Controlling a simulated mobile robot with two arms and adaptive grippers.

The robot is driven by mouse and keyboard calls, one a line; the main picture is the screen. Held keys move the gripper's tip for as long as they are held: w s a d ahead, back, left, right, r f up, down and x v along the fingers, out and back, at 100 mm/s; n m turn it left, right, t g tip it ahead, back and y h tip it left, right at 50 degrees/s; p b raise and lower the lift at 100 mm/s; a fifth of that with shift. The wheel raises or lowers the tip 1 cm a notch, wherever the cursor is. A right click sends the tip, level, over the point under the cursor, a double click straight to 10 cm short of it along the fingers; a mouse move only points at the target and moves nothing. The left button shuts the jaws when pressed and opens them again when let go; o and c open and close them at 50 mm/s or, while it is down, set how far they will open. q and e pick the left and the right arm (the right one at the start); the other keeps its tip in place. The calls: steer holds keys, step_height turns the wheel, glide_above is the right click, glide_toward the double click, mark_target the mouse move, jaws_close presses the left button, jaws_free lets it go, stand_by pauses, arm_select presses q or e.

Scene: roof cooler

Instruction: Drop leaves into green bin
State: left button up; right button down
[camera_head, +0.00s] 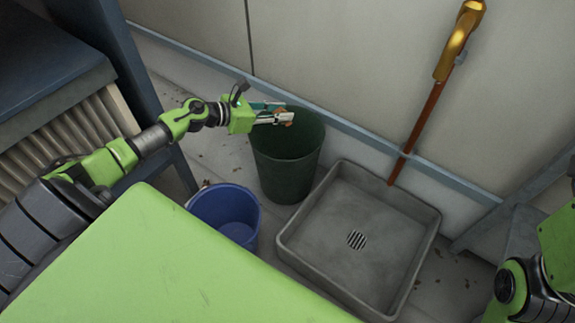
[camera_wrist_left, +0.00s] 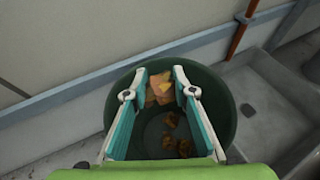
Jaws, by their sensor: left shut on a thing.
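The green bin (camera_head: 284,170) stands on the floor against the wall, right of the blue bucket. My left gripper (camera_head: 284,117) is over the mouth of the bin. In the left wrist view my left gripper (camera_wrist_left: 161,84) is shut on an orange-brown leaf (camera_wrist_left: 158,92), held between its fingertips. Below it, several brown leaves (camera_wrist_left: 177,136) lie inside the bin (camera_wrist_left: 225,98). My right gripper is not in view; only part of my right arm shows at the right edge.
A blue bucket (camera_head: 226,213) stands in front of the bin. A grey floor basin (camera_head: 325,262) with a drain is to the right. A copper pipe with a yellow top (camera_head: 430,110) rises behind it. Small brown bits lie on the floor.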

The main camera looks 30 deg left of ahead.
arm_select(q)
steer(key=o, duration=0.9)
steer(key=shift+s, duration=0.1)
steer(key=shift+s+a, duration=0.2)
steer(key=v, duration=1.1)
steer(key=shift+s+r, duration=0.1)
steer(key=shift+r, duration=0.05)
